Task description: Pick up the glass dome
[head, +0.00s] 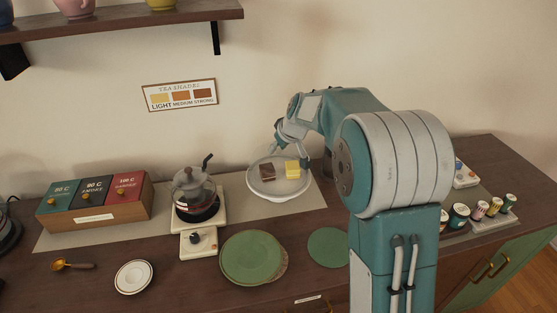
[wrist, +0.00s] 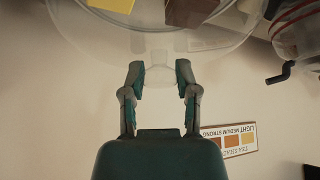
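The glass dome (wrist: 155,45) is clear and faint in the wrist view, with a pale knob (wrist: 160,74) at its top. Behind its glass are a dark brown piece and a yellow piece (head: 292,169); in the head view they sit on a round white plate (head: 280,188). The dome's outline is hard to make out in the head view. My gripper (wrist: 159,72) is open, its two fingers on either side of the knob with a gap at each side.
A glass kettle (head: 196,192) on a white base stands left of the plate. Green plates (head: 252,257) and a green disc (head: 328,247) lie in front. A box of tea tins (head: 95,203) is at left, small jars (head: 478,210) at right. A wall shelf (head: 120,22) hangs upper left.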

